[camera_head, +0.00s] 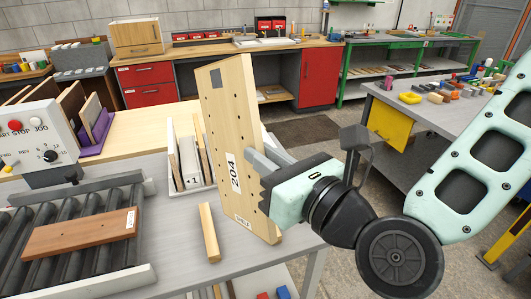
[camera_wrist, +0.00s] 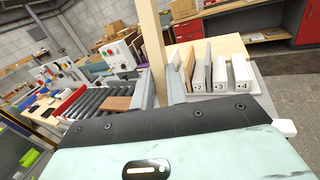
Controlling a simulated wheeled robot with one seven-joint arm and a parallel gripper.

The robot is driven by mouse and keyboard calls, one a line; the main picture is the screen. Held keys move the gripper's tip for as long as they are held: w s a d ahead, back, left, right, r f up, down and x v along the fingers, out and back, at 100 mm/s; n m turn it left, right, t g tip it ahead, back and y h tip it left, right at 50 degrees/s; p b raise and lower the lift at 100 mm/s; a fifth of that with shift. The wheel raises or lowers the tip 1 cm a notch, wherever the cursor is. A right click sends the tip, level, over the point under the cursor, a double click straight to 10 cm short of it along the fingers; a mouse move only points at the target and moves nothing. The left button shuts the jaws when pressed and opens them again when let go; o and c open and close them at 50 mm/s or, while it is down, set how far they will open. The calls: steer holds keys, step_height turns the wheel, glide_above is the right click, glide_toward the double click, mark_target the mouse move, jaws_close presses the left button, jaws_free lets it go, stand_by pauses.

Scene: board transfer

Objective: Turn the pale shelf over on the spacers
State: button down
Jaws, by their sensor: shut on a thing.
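The pale shelf (camera_head: 232,140) is a light wooden board with small holes, a dark patch near its top and the labels "204" and "SHELF". It stands on edge, nearly upright and slightly tilted, above the grey table. My gripper (camera_head: 262,163) is shut on it from the right side. In the wrist view the shelf (camera_wrist: 153,50) shows edge-on between the fingers (camera_wrist: 162,92). One pale wooden spacer bar (camera_head: 209,232) lies on the table just left of the shelf's lower end. Any other spacer is hidden, perhaps behind the shelf. Whether the shelf's lower edge touches the table is unclear.
A white rack (camera_wrist: 240,88) with several numbered boards stands close behind the shelf. A roller conveyor (camera_head: 75,245) with a brown board (camera_head: 82,232) is at left, beside a control box (camera_head: 40,138). A grey bench (camera_head: 440,120) with small items is at right.

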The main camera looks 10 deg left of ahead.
steer(key=m, duration=1.7)
